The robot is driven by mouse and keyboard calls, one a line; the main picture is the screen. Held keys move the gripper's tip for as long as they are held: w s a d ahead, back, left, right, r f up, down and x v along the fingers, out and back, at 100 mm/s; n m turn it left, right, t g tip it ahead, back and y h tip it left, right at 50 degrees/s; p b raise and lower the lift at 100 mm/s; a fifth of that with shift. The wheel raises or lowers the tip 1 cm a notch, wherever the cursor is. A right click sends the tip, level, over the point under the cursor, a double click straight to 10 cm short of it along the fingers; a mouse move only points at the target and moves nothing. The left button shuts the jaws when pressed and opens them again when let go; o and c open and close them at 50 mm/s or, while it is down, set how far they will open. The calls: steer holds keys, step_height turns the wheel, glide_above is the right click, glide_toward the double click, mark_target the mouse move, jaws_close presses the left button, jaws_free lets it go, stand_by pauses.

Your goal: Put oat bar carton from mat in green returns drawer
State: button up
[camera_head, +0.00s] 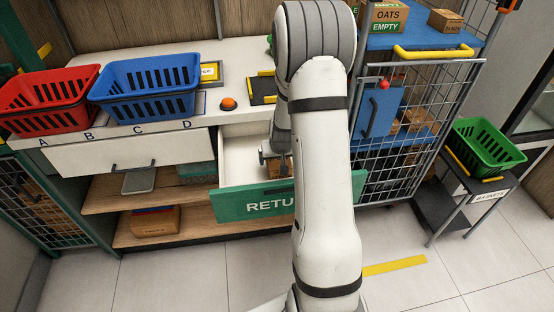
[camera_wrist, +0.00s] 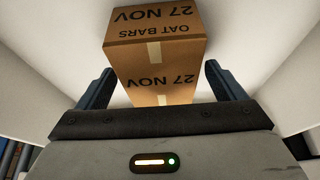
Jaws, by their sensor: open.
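The oat bar carton (camera_wrist: 155,60) is a brown box printed "OAT BARS" and "27 NOV". It sits between my open fingers, inside the white-walled drawer; a visible gap separates it from each finger in the wrist view. My gripper (camera_wrist: 158,88) has dark blue fingers on either side of it. In the head view, the green-fronted returns drawer (camera_head: 235,203) is pulled open, and the carton (camera_head: 284,166) shows partly inside it beside my gripper (camera_head: 272,162). My arm hides much of the drawer and the mat area. I cannot tell whether the carton touches the drawer floor.
A red basket (camera_head: 45,100) and a blue basket (camera_head: 145,88) stand on the counter left. An orange button (camera_head: 228,104) and a black mat with yellow edges (camera_head: 262,88) are near my arm. A blue cart (camera_head: 415,125) stands right, with a green basket (camera_head: 485,148) beyond.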

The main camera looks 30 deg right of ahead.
steer(key=v, duration=1.1)
steer(key=s+a+r+n, duration=0.1)
steer(key=s+a+r, duration=0.3)
steer(key=s, duration=0.3)
steer(key=s+a+r+n+g, duration=0.1)
steer(key=s+a+r, duration=0.3)
steer(key=s+a, duration=0.2)
steer(key=s+a+r+n+y, duration=0.1)
steer(key=s+a+r, duration=0.3)
steer(key=s, duration=0.4)
steer(key=shift+s+a+r+g, duration=0.3)
steer(key=shift+a+g, duration=0.1)
steer(key=shift+a, duration=0.1)
steer(key=shift+r+p, duration=0.65)
steer(key=shift+p, duration=0.25)
steer(key=shift+c, duration=0.4)
